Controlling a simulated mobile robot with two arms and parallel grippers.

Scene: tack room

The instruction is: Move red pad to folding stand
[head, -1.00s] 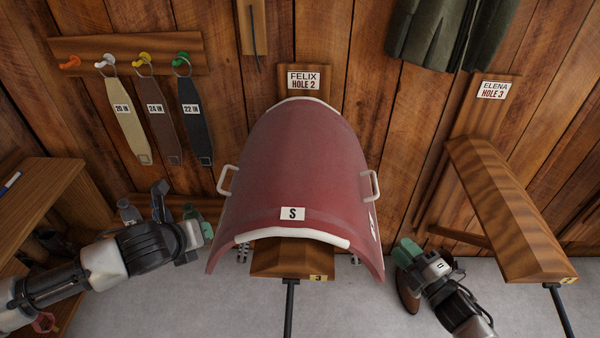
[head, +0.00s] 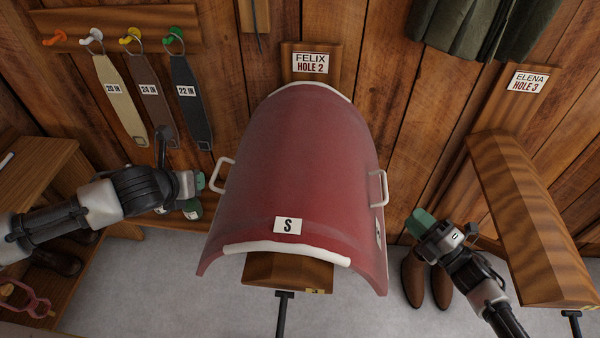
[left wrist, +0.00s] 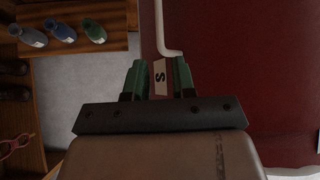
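The red pad (head: 300,170), with white trim, white side handles and an "S" label, is draped over a wooden rack arm (head: 288,271) under the "FELIX HOLE 2" sign. My left gripper (head: 200,182) is left of the pad, near its left handle (head: 222,175). In the left wrist view its green fingers (left wrist: 158,80) are apart, with the pad (left wrist: 240,70) and the handle (left wrist: 160,30) beyond them and nothing between them. My right gripper (head: 442,226) is right of the pad, apart from the right handle (head: 378,188); its finger gap is unclear. I see no folding stand.
An empty wooden rack arm (head: 535,220) projects at the right, by the "ELENA HOLE 3" sign (head: 527,82). Brown boots (head: 413,280) stand on the floor below my right gripper. A wooden shelf (head: 35,165) is at the left. Girths (head: 190,100) hang on wall hooks.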

